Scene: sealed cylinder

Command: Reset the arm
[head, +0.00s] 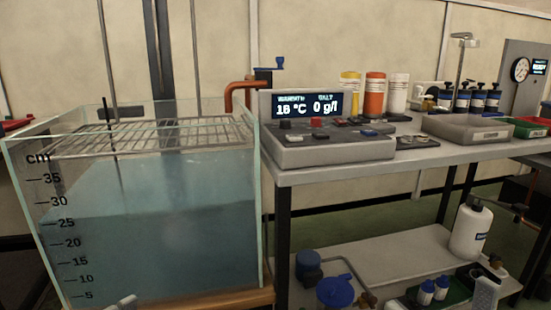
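Only two small light-grey pieces, which look like parts of my arms, poke up at the bottom edge, one left of the middle and one at the right. I cannot tell from them how the arms are posed, and no fingertips are visible. No object is seen held.
A glass water tank (150,235) with a cm scale and a wire rack (160,135) stands at left. A bench (330,170) at right carries a control panel (325,150), coloured jars and a grey tray (465,130). A white bottle (469,230) stands on the lower shelf.

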